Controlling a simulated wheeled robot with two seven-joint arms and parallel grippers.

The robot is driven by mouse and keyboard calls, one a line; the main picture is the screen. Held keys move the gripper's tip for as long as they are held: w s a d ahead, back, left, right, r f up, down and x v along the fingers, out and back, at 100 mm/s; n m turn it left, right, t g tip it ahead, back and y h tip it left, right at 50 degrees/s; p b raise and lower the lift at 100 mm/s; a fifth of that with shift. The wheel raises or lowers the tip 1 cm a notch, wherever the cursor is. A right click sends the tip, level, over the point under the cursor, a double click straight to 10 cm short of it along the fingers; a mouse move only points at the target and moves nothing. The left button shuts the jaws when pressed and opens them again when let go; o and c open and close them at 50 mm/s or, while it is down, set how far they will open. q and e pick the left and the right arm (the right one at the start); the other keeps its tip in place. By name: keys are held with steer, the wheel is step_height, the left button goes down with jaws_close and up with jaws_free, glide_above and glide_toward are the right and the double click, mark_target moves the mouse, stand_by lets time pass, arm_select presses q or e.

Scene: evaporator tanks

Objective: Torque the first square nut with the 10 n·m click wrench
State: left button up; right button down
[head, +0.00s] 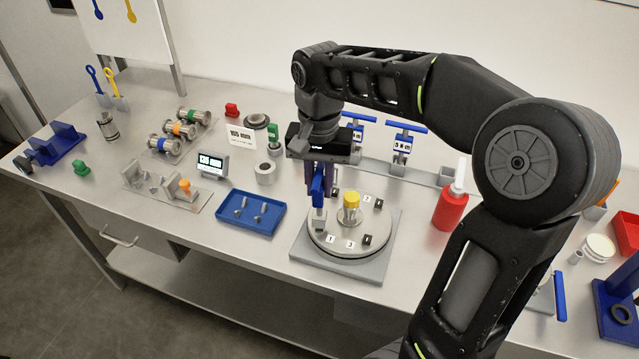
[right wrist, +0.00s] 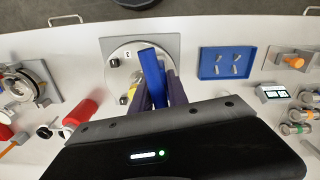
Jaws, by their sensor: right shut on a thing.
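My right gripper (head: 318,178) is shut on a blue-handled click wrench (head: 319,200), held upright over the left side of a round metal plate (head: 345,245). The wrench's grey lower end meets or hovers just above the plate near label 1; I cannot tell which. The plate carries number labels, small dark pieces and a yellow-topped centre post (head: 351,200). In the right wrist view the blue handle (right wrist: 152,72) stands between the fingers (right wrist: 158,95) and hides part of the plate (right wrist: 120,56). The square nut under the wrench is hidden. My left gripper is out of view.
Two more blue T-handled wrenches (head: 404,140) stand in a grey rack (head: 385,168) behind the plate, one marked 5. A blue tray (head: 251,213) with small metal parts lies left of it. A red bottle (head: 451,207) stands to the right, near my arm.

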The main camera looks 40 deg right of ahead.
mark_target(319, 168)
steer(key=shift+r, duration=2.6)
